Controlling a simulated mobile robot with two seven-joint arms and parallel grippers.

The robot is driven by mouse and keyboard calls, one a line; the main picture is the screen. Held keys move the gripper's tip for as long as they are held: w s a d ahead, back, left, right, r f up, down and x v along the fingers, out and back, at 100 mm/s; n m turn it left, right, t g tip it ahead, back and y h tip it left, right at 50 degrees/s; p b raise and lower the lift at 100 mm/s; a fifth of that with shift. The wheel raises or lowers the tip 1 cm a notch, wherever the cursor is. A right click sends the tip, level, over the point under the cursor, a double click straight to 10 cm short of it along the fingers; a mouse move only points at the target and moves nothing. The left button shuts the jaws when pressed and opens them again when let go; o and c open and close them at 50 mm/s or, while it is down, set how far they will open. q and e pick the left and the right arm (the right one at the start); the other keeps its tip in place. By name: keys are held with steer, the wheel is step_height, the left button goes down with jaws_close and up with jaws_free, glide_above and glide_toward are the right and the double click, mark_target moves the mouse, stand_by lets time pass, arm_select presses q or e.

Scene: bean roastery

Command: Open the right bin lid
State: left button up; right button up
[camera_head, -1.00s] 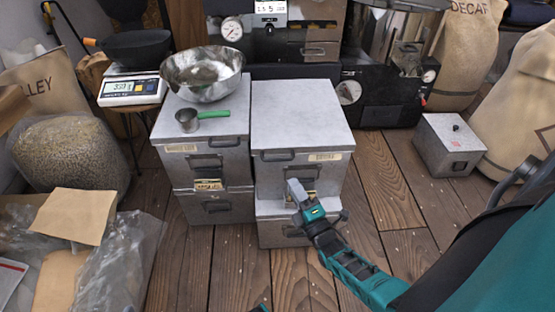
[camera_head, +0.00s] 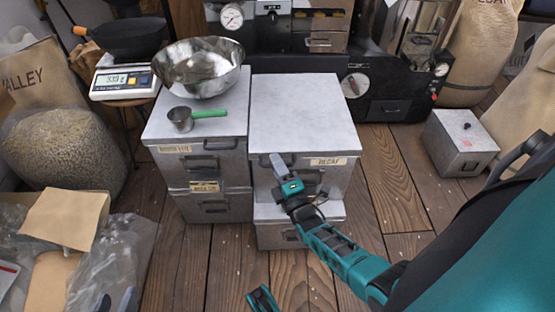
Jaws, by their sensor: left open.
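The right bin (camera_head: 262,182) is a grey metal box with a pale label at the front right. Its flat lid (camera_head: 303,110) is closed, with a dark handle on its front edge. My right gripper (camera_head: 295,180) is at the bin's front, one pale finger close to the left end of that handle. Whether it touches the handle, and how far its jaws stand apart, is unclear. My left gripper (camera_head: 116,300) appears only as dark fingertips at the bottom left edge, over a plastic bag, away from the bins.
The left bin (camera_head: 168,165) stands close beside, holding a steel bowl (camera_head: 200,68) and a green-handled scoop (camera_head: 181,119). More drawers sit below both bins. A small metal box (camera_head: 460,143) stands right on the wooden floor. Black machinery stands behind the bins.

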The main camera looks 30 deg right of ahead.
steer(key=shift+w, duration=0.15)
steer(key=shift+c, duration=0.5)
jaws_close()
steer(key=shift+r, duration=0.1)
